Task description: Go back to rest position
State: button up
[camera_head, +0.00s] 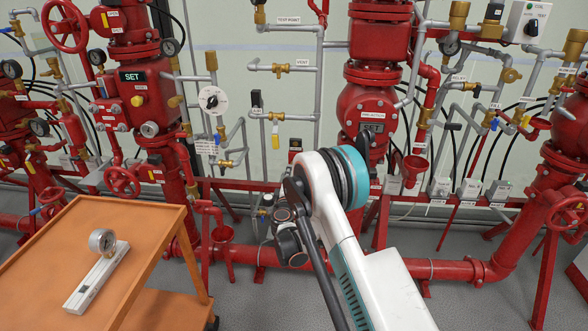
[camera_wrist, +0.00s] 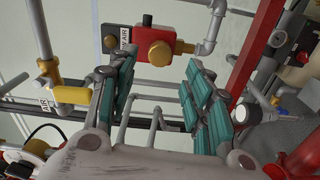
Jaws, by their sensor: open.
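My gripper (camera_wrist: 158,70) is open and empty in the wrist view, its two teal-padded fingers spread apart.
Red valve assemblies (camera_head: 372,105) and grey pipes fill the wall behind. A red floor pipe (camera_head: 440,269) runs low across the scene. At left, an orange cart (camera_head: 150,235) carries a gauge on a white block (camera_head: 97,276). Grey floor shows between. A yellow-handled valve (camera_wrist: 72,95) is left of my fingers.

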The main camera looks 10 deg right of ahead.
jog(key=shift+s, duration=0.2)
jog(key=s+d+r+m+g+h, duration=0.1)
jog(key=s+d+r+m, duration=0.1)
jog(key=r, duration=0.5)
jog(key=s+d+r+m+g, duration=0.2)
jog(key=s+d+r, duration=0.1)
jog(key=r, duration=0.4)
jog(key=s+d+r+m+g, duration=0.35)
jog(key=s+r, duration=0.55)
jog(key=s, duration=0.3)
jog(key=s+r+m+g+y, duration=0.2)
jog(key=s+m+y, duration=0.1)
jog(key=s, duration=1.4)
jog(key=s+a+f+m+g+y, duration=0.1)
jog(key=s+a+f, duration=0.1)
jog(key=s, duration=0.8)
jog(key=s+a+f+m+y, duration=0.1)
jog(key=s+a+f+y, duration=0.1)
jog(key=s, duration=0.8)
jog(key=shift+a+f+m+g+y, duration=0.35)
jog(key=shift+a+f, duration=0.3)
jog(key=shift+a, duration=0.55)
